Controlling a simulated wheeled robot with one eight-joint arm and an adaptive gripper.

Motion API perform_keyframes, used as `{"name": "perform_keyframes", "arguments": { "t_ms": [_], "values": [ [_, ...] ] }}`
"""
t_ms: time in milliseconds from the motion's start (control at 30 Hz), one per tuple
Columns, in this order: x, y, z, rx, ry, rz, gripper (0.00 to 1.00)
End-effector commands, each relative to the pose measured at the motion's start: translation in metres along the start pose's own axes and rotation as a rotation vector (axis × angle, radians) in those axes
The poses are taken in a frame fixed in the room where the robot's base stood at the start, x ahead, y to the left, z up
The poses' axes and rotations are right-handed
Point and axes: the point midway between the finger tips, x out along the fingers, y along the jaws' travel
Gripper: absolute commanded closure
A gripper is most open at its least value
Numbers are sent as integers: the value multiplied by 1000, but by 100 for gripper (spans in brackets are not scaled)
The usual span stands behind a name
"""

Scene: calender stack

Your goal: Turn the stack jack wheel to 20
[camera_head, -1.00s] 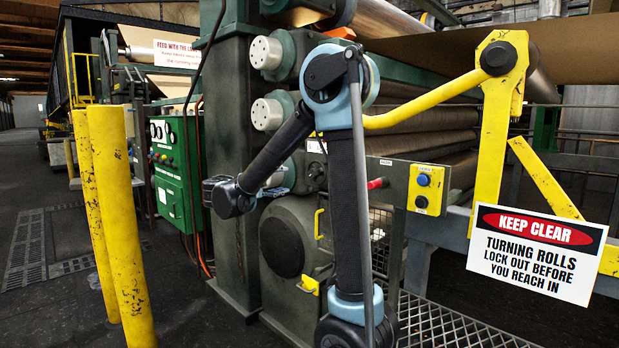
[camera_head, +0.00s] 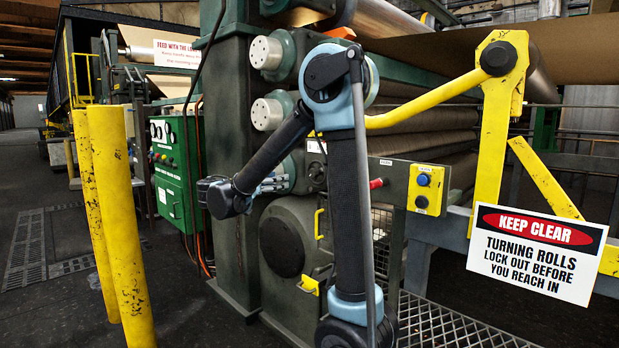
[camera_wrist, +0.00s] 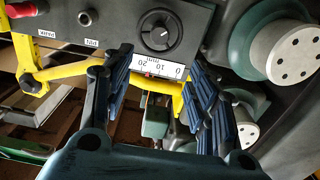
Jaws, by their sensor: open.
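Large rolls with pale end caps (camera_head: 267,114) are close by. Yellow posts (camera_head: 125,210) and a green cabinet (camera_head: 175,170) are left. A warning sign (camera_head: 535,254) hangs right.

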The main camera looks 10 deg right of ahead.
Motion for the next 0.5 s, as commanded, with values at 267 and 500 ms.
{"name": "perform_keyframes", "arguments": {
  "t_ms": [267,500],
  "values": [
    [17,0,0,25,0,3,47],
    [54,1,0,24,0,4,47]
  ]
}}
